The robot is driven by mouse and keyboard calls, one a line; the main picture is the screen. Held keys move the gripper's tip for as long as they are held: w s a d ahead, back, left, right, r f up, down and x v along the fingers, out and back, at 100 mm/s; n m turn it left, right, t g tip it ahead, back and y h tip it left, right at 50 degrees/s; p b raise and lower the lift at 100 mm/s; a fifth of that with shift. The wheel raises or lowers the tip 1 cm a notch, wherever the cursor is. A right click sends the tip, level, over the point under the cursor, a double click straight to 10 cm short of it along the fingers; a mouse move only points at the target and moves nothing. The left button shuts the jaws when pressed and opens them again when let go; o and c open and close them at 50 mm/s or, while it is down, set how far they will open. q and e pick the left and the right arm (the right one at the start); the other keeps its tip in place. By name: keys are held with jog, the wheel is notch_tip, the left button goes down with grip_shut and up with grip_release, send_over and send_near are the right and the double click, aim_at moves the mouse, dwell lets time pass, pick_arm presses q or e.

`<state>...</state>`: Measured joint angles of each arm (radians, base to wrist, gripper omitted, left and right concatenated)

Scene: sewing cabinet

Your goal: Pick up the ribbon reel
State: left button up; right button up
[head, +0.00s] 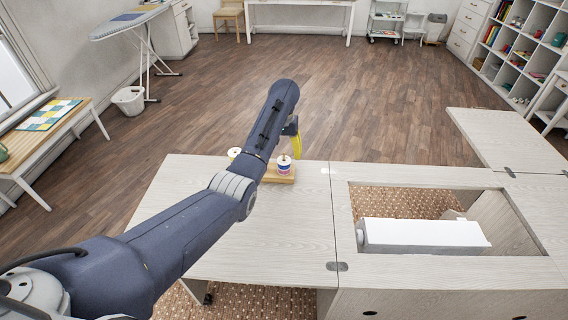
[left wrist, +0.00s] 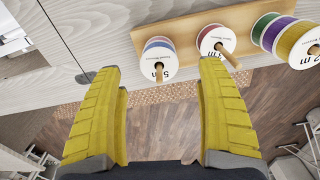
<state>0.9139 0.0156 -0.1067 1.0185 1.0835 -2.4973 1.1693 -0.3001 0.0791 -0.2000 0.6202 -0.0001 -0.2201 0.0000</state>
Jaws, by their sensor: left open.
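Several ribbon reels sit on pegs on a wooden stand (head: 280,177) at the far edge of the cabinet top. In the left wrist view, a white-faced reel with a blue and pink-red band (left wrist: 158,59) and a red-banded reel (left wrist: 217,40) stand beside green, purple and yellow reels (left wrist: 300,45). A white reel with a coloured band also shows in the head view (head: 284,166). My left gripper (left wrist: 160,75) has its yellow fingers spread wide, with nothing between them. The blue-banded reel appears just beyond the gap between its fingertips. My left arm hides part of the stand in the head view.
The pale cabinet top (head: 270,240) is clear in front of the stand. To the right is a rectangular opening with a white sewing machine (head: 425,235) in it.

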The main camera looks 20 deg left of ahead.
aim_at(284, 162)
pick_arm(q)
jog(key=shift+s+f, duration=0.15)
jog(key=shift+f, duration=2.55)
jog(key=c, duration=1.2)
